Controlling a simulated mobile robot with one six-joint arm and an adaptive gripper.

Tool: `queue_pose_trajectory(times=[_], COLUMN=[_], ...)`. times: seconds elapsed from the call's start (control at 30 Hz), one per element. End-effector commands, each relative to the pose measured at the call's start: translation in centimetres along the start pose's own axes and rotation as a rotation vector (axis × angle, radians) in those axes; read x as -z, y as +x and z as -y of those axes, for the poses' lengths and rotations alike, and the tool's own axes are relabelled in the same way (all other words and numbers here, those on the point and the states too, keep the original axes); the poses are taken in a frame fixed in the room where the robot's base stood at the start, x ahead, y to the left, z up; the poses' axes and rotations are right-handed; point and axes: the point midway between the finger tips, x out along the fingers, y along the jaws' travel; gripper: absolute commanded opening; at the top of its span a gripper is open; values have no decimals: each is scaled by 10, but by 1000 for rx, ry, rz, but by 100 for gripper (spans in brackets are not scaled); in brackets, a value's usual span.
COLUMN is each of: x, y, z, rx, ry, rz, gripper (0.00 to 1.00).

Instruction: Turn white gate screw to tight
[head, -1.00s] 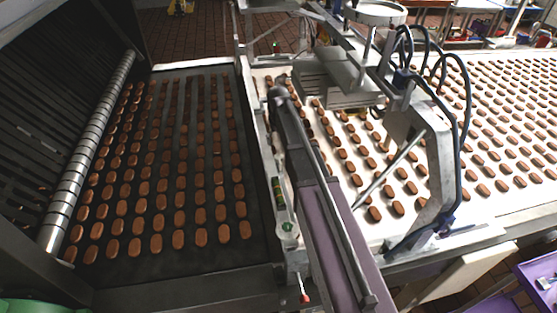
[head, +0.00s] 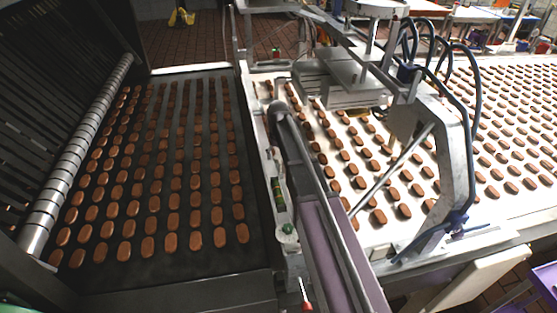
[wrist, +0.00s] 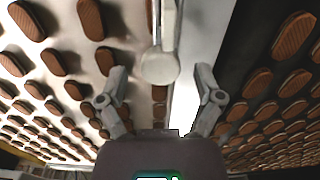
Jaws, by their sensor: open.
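In the wrist view, a pale round knob (wrist: 160,67) sits at the end of a straight light-grey bar. I take it to be the white gate screw, but I see no mark on it that shows how tight it is. My gripper (wrist: 160,88) has its two grey fingers spread apart. The knob shows in the gap between them with nothing gripped, and I cannot tell how far away it is. In the head view, a small whitish round fitting (head: 288,236) stands on the frame between the belts. I cannot tell whether it is the same part. I cannot make out the gripper there.
A dark belt (head: 150,266) with rows of brown bars lies left. A white belt (head: 505,212) with more bars lies right. A metal bracket (head: 459,150) with dark hoses rises over the white belt. A red-tipped lever (head: 307,305) sticks out at the front.

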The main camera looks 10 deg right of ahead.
Motion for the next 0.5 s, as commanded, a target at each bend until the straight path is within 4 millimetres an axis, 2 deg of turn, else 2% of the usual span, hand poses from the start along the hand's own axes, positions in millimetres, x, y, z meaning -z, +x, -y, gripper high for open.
queue_pose_trajectory(times=[0.47,0.5], x=[0,0], y=[5,5], z=[1,1], rx=[0,0], ry=[-1,-1], rz=[0,0], gripper=[85,82])
